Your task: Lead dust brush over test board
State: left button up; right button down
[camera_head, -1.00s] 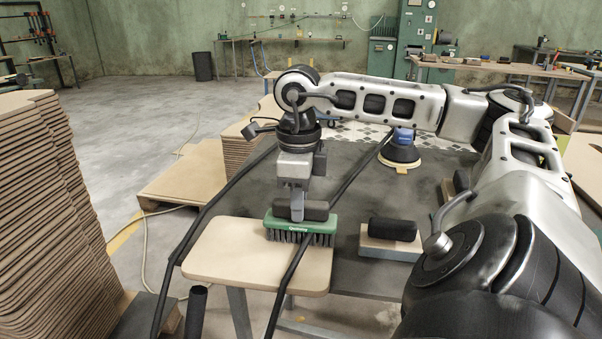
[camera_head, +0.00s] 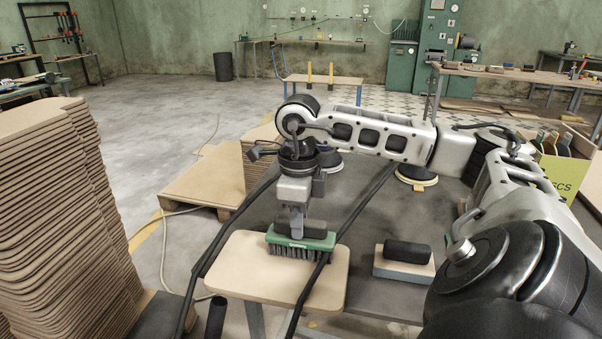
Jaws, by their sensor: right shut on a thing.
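The dust brush (camera_head: 303,243) has a green body, a dark grip on top and dark bristles pointing down. The test board (camera_head: 250,273) is a light tan panel with rounded corners at the front of the dark table. The brush is over the board's upper right part, its bristles at the board surface; whether they press on it I cannot tell. My right gripper (camera_head: 297,224) points down and is shut on the brush's grip. My left gripper is not in view.
A sanding block (camera_head: 405,270) with a black grip lies right of the board. A sander (camera_head: 416,178) sits farther back. Tall stacks of curved boards (camera_head: 60,200) stand at the left. Black cables (camera_head: 225,235) run past the board.

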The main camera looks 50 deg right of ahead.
aim_at(276, 216)
jog(key=shift+w+a+r+p, duration=0.3)
jog(key=shift+w+p, duration=0.3)
jog(key=shift+p, duration=0.15)
jog(key=shift+w+a+f+p, duration=0.1)
jog(key=shift+w+a+p, duration=0.1)
jog(key=shift+w+p, duration=0.35)
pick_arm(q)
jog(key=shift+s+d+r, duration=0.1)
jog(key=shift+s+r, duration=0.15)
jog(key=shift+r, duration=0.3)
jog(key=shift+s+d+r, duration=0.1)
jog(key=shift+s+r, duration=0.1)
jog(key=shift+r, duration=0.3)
pick_arm(e)
jog(key=shift+w+a+f, duration=0.1)
jog(key=shift+w, duration=0.15)
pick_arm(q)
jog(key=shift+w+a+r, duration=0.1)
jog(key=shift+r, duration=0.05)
pick_arm(e)
jog(key=shift+w, duration=0.1)
